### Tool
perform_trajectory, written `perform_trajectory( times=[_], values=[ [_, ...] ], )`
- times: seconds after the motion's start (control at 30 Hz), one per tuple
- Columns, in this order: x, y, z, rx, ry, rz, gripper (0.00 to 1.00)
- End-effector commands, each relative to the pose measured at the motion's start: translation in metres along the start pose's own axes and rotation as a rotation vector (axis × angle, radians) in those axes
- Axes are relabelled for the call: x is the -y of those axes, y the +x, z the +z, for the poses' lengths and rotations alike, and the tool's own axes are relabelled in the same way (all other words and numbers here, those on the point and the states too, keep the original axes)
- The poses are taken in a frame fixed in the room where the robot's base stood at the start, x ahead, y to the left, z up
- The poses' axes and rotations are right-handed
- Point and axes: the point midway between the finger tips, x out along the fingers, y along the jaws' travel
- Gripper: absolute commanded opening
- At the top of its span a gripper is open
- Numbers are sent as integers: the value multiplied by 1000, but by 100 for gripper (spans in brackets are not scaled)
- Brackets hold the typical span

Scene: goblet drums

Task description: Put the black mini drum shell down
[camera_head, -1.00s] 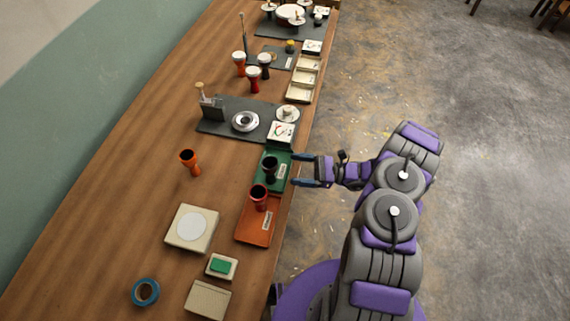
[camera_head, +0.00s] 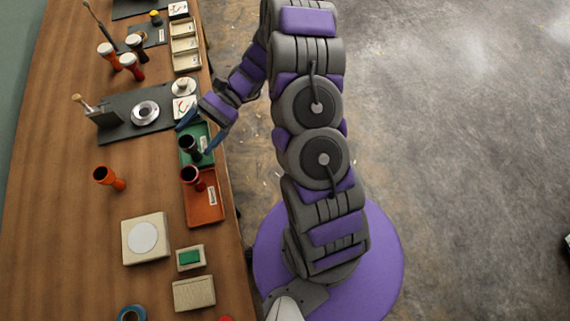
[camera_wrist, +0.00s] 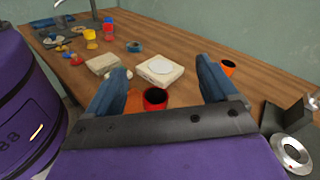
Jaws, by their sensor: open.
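The black mini drum shell (camera_head: 188,144) stands on the green tray (camera_head: 207,130) at the table's front edge, its open mouth facing up. My gripper (camera_head: 195,137) is open at the tray's right side. One finger is above the tray's far end and the other is close to the right of the shell. I cannot tell whether that finger touches the shell. In the wrist view both blue fingers (camera_wrist: 160,87) are spread wide, and the black shell is not visible there.
A red shell (camera_head: 191,176) stands on the orange tray (camera_head: 206,210) just nearer than the green one. An orange shell (camera_head: 108,178) stands to the left. A dark mat (camera_head: 120,127) with a metal ring (camera_head: 145,112) lies beyond. Bare wood lies left of the trays.

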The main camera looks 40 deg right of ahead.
Motion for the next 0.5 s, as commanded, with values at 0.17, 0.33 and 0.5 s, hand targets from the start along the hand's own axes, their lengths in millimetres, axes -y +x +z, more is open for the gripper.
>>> perform_trajectory(
  times=[0.17,0.33,0.5],
  values=[
    [-16,18,44,-96,-95,162,86],
    [-39,30,77,-191,-176,307,86],
    [-67,37,105,-294,-258,450,86]
  ],
)
